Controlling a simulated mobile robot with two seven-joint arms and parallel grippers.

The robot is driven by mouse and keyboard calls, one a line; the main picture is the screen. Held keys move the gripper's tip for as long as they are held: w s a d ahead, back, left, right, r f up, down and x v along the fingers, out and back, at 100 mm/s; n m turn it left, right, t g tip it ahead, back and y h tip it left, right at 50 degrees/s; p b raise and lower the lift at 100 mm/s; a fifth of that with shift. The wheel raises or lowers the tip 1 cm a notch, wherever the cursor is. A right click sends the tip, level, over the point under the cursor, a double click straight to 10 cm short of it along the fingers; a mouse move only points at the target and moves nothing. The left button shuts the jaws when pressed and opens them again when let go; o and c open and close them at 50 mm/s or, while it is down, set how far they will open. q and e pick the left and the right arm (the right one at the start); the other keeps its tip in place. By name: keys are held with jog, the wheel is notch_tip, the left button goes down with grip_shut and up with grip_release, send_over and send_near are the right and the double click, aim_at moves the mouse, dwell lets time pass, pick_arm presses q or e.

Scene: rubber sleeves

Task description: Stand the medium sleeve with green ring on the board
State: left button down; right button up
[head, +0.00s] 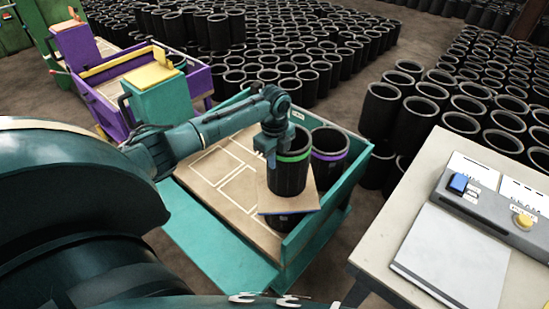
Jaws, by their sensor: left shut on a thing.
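The black sleeve with green ring (288,178) is upright in the head view, in the teal cart. My left gripper (274,145) is shut on its upper rim, from above. The square tan board (308,201) lies directly under the sleeve, on top of another black sleeve (283,222). The green-ringed sleeve's bottom appears at the board's surface; I cannot tell whether it bears on it. A black sleeve with purple ring (330,165) stands just behind to the right. My right gripper is not in view.
The teal cart (215,247) has a tan floor (215,190) with pale outlines, mostly bare at left. A grey table (400,225) with a control box (490,205) stands at right. A purple cart (100,103) and many black sleeves (415,125) fill the background.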

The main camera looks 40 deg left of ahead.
pick_arm(q)
jog(key=shift+w+f, duration=0.1)
jog(key=shift+f, duration=0.4)
jog(key=c, duration=1.6)
grip_release()
jog(key=shift+o, duration=0.2)
